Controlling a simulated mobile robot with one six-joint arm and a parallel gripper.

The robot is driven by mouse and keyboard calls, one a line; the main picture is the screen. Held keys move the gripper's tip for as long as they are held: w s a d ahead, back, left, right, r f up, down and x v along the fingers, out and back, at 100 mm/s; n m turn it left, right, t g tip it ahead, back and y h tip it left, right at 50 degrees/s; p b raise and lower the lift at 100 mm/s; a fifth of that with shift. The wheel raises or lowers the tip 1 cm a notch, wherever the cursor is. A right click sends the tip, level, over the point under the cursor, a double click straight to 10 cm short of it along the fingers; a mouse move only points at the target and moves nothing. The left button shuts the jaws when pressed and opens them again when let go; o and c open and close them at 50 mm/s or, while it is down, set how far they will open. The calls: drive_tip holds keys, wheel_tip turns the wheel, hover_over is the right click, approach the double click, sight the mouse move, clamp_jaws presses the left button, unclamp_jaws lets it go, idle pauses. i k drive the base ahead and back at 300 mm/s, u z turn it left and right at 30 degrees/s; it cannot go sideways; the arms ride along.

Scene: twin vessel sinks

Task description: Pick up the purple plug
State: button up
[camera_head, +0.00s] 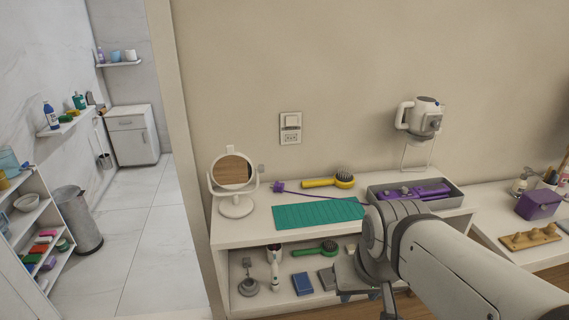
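The purple plug (278,187) lies on the white shelf top, just right of the round mirror. A thin purple cord runs from it to the right, above the green mat, towards a purple styling tool (428,191) in a grey tray (455,199). My arm reaches in from the lower right, and its wrist is in front of the tray and the mat's right end. My gripper (366,298) points down in front of the shelf unit, apart from the plug and to its lower right. It is dark and partly hidden by the wrist, so its opening is unclear.
The mirror (234,178) stands left of the plug. A green mat (315,214) and a yellow brush (330,182) lie to its right. A wall outlet (290,128) is above, and a hairdryer (420,116) hangs at right. Several items fill the lower shelf.

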sight(279, 187)
drive_tip(key=z, duration=0.2)
drive_tip(key=i, duration=1.45)
drive_tip(key=u, duration=0.45)
